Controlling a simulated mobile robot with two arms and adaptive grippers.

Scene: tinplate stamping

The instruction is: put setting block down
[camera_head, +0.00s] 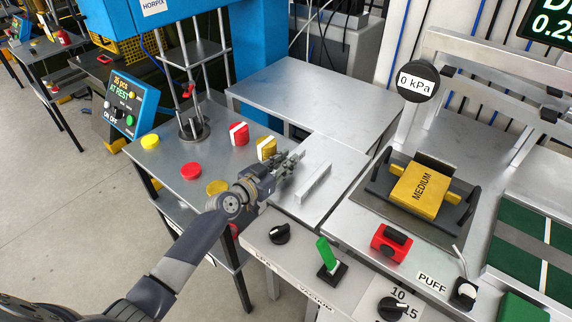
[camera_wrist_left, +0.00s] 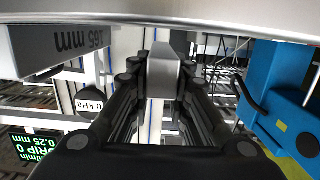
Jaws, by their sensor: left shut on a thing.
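My left gripper (camera_head: 291,166) reaches in from the left and is low over the light metal table plate (camera_head: 318,158). In the left wrist view its fingers (camera_wrist_left: 163,90) are shut on a grey metal block (camera_wrist_left: 161,72), which I take to be the setting block. In the head view the held block is mostly hidden by the fingers; I cannot tell if it touches the plate. A grey bar (camera_head: 314,184) lies just right of the fingers. A grey block marked 165 mm (camera_wrist_left: 65,45) shows in the left wrist view. My right gripper is not in view.
Red (camera_head: 238,133) and yellow (camera_head: 266,147) blocks stand left of the gripper. A green lever (camera_head: 327,257) and black knob (camera_head: 280,233) sit in front. A yellow MEDIUM block (camera_head: 418,190) sits in a fixture at right. The back table (camera_head: 315,95) is clear.

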